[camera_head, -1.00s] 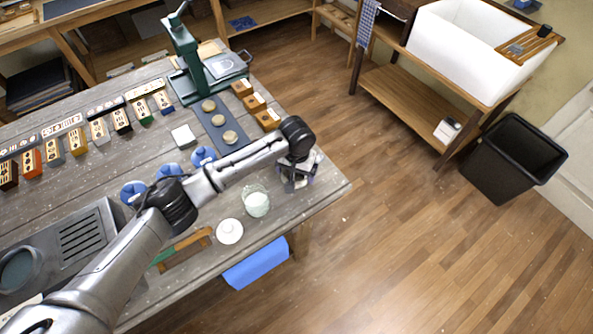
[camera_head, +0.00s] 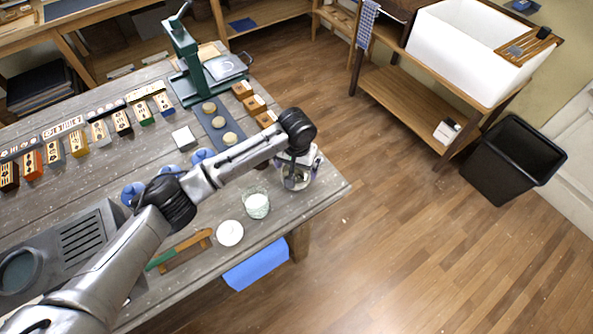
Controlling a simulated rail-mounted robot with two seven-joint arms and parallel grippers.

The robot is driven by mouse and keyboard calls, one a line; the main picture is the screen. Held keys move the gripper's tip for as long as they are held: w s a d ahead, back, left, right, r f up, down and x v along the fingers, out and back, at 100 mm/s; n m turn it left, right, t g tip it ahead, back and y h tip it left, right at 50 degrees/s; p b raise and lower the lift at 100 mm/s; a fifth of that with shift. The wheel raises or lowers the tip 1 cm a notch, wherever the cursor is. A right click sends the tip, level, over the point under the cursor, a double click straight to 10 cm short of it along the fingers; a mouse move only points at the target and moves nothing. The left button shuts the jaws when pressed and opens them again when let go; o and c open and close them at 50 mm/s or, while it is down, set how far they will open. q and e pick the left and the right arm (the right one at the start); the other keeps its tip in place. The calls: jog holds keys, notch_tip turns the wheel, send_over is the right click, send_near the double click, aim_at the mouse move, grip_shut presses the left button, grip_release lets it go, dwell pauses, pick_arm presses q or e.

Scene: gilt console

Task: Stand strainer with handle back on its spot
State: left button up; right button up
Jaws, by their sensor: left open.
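My left gripper (camera_head: 296,181) is open and points down over the right corner of the wooden table (camera_head: 325,188). Under and around its fingers is a small pale, roundish item (camera_head: 316,166) with grey and purplish parts. The wrist and fingers cover much of it, so I cannot tell whether it is the strainer with handle or whether the fingers touch it. No other strainer can be made out with certainty. My right gripper is not in view.
A glass with white contents (camera_head: 256,204) and a white round dish (camera_head: 230,233) stand left of the gripper. A green press (camera_head: 190,60), a dark strip with round cakes (camera_head: 213,118) and wooden blocks (camera_head: 254,104) lie behind. A blue cloth (camera_head: 256,264) hangs at the front edge.

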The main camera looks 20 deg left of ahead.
aim_at(297, 174)
pick_arm(q)
notch_tip(297, 174, up, 9)
jog(key=shift+f+p, duration=0.2)
jog(key=shift+p, duration=0.15)
